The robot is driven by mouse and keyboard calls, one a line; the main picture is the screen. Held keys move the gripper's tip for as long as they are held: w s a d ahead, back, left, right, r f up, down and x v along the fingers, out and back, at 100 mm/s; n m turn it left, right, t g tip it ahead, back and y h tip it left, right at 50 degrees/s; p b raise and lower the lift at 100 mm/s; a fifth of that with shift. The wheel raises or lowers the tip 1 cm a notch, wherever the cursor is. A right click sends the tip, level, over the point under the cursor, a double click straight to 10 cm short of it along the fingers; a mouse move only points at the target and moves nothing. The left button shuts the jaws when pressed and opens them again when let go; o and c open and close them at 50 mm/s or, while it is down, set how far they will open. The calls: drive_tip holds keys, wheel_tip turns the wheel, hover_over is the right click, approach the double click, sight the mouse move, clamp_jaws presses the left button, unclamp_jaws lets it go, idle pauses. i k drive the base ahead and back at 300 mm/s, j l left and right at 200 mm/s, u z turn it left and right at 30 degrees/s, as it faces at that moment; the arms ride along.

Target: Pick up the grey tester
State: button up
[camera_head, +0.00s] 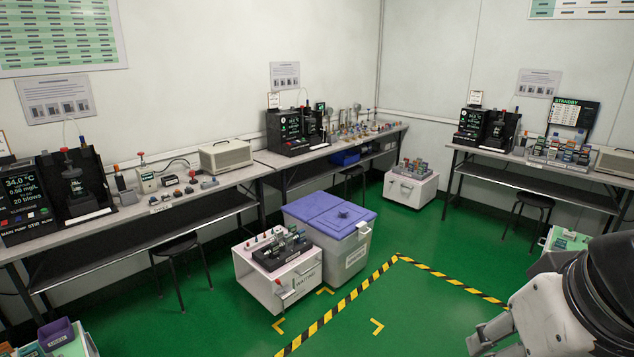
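Several small handheld devices are in view, but I cannot tell which is the grey tester. Grey-looking devices stand in a black rack (267,262) on the near white cabinet (305,279). A slim grey device with an orange top (122,186) stands on the left bench (137,208). More small devices, some greyish, sit on the far white cabinet (424,190), and coloured ones stand in a rack on the right bench (483,154). My arm shows at the lower right, near the camera. I make out no gripper fingers, and no device is seen held.
A white bin with a purple lid (318,206) stands beside the near cabinet. Black stools (175,246) stand by the benches. A purple container (56,332) is at the bottom left. The green floor (440,325) is clear around the black-and-yellow tape.

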sight(288, 239)
drive_tip(key=i, duration=2.65)
drive_tip(key=i+u, duration=0.2)
drive_tip(key=i, duration=0.2)
drive_tip(key=i+l+u, duration=0.2)
drive_tip(key=i, duration=0.2)
